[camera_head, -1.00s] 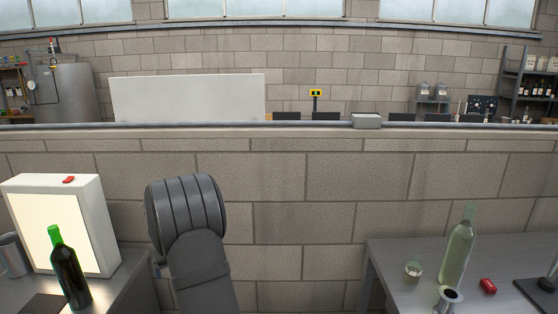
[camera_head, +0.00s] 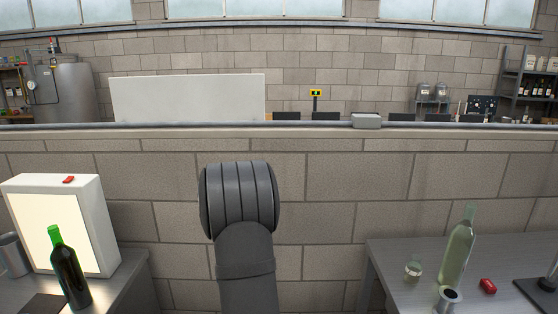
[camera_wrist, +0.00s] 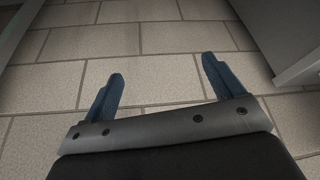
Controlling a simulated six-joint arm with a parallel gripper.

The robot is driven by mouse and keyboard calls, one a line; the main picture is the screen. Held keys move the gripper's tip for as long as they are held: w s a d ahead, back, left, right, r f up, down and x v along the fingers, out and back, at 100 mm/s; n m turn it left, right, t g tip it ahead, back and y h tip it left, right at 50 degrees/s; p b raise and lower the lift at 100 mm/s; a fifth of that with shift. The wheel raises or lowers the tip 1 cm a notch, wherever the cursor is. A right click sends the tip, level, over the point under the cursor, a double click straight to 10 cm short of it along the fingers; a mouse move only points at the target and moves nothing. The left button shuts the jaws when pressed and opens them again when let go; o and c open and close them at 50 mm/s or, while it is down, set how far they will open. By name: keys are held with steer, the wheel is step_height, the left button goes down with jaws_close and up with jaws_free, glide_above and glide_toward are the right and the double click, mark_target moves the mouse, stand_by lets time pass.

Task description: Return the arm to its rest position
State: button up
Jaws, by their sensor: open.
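My gripper (camera_wrist: 158,78) shows in the wrist view with its two blue fingers spread apart and nothing between them. It points at the tiled floor (camera_wrist: 150,40), with bare floor below the fingers. In the head view a dark grey link of my arm rises in the gap between the two tables, and my gripper itself is out of that picture.
A left table (camera_head: 122,290) bears a lit white panel (camera_head: 88,225), a dark green bottle (camera_head: 67,268) and a metal mug (camera_head: 14,254). A block wall (camera_head: 330,185) stands behind.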

steer(key=s+d+m, duration=0.1)
steer(key=d, duration=0.5)
steer(key=shift+s+f, duration=0.3)
steer(key=shift+f, duration=0.15)
steer(key=shift+o, duration=1.4)
